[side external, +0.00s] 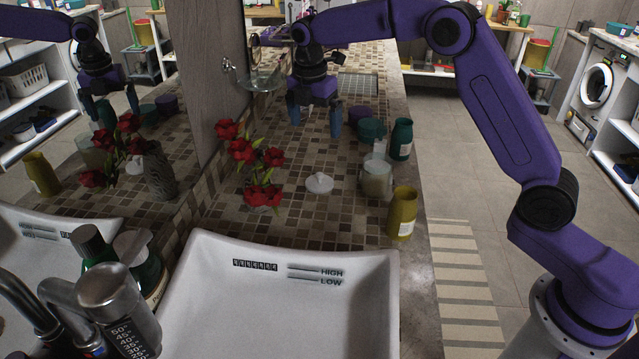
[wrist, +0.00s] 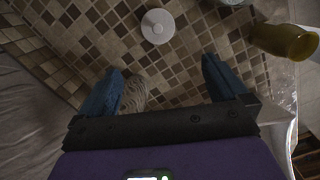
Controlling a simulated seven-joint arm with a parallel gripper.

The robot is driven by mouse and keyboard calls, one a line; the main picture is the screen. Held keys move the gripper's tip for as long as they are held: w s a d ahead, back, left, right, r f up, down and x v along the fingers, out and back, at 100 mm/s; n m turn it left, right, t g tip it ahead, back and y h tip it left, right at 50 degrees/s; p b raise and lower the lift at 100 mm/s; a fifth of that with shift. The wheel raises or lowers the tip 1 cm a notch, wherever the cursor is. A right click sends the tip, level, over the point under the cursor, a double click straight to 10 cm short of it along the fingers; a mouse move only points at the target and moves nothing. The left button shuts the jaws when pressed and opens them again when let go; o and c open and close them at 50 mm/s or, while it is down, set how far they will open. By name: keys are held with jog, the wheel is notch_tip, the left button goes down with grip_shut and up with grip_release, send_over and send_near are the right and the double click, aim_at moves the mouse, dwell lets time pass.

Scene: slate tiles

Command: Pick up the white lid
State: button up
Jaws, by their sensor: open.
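The white lid (side external: 319,183) is round with a small knob and lies on the brown mosaic-tiled counter, right of the red flowers. In the wrist view the lid (wrist: 158,26) is near the top edge, beyond the fingertips and between their two lines. My gripper (side external: 315,120) hangs above the counter, farther back than the lid in the side view, with its blue fingers pointing down. In the wrist view my gripper (wrist: 164,68) has its fingers wide apart, with nothing held between them. It does not touch the lid.
A glass jar (side external: 376,182) and an olive bottle (side external: 402,213) stand right of the lid. A teal bottle (side external: 401,139) and teal jar (side external: 370,130) stand behind them. Red flowers (side external: 262,196) are on the left, by the mirror. A white sink (side external: 280,315) lies in front.

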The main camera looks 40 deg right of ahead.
aim_at(319, 174)
jog(key=f, duration=0.5)
jog(key=w+d+f, duration=0.1)
jog(key=f, duration=0.5)
jog(key=d+f, duration=0.1)
jog(key=f, duration=0.5)
jog(key=shift+w+d+f, duration=0.2)
jog(key=shift+w+d, duration=0.05)
jog(key=c, duration=0.9)
